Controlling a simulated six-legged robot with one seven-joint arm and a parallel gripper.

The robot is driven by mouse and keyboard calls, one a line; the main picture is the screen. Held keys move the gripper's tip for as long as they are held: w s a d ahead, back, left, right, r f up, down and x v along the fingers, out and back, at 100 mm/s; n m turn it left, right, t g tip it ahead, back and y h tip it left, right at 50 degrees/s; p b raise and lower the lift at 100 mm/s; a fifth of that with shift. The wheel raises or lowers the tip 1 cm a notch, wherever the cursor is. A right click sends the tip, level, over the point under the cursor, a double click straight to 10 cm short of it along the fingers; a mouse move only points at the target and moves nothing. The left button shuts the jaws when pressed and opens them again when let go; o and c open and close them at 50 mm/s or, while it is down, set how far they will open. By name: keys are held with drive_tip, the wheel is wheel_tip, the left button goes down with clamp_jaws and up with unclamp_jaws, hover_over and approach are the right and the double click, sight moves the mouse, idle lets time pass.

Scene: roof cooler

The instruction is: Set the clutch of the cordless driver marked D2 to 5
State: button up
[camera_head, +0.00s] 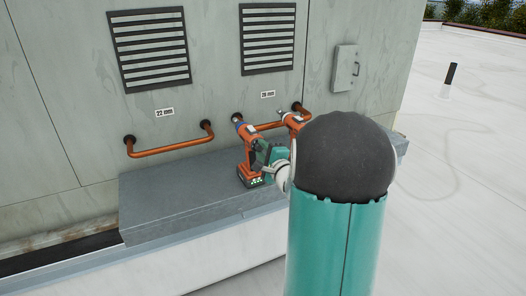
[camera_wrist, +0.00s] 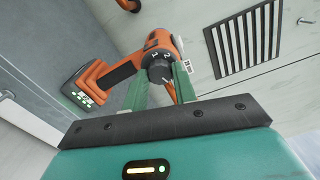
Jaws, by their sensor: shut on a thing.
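An orange and black cordless driver (camera_head: 247,156) stands on the grey ledge, its battery (camera_wrist: 88,92) showing green lights. In the wrist view its dark clutch ring (camera_wrist: 158,69) carries white numbers; a 2 and a 1 are readable. My gripper (camera_wrist: 161,80) has its two green fingers on either side of this ring and is shut on it. In the head view my gripper (camera_head: 261,152) is at the driver's upper part and partly covers it. A second orange driver (camera_head: 293,121) is to the right, largely hidden behind my arm. I cannot read a D2 mark on either driver.
The grey ledge (camera_head: 160,205) runs along the wall, with bare room left of the driver. Copper pipes (camera_head: 168,148) stick out above it, under louvred vents (camera_head: 150,48). A grey box (camera_head: 345,68) is on the wall at right.

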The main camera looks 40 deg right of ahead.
drive_tip(key=shift+m, duration=0.8)
drive_tip(key=o, duration=1)
drive_tip(key=shift+c, duration=0.2)
drive_tip(key=v, duration=1.4)
drive_tip(key=shift+w, duration=0.1)
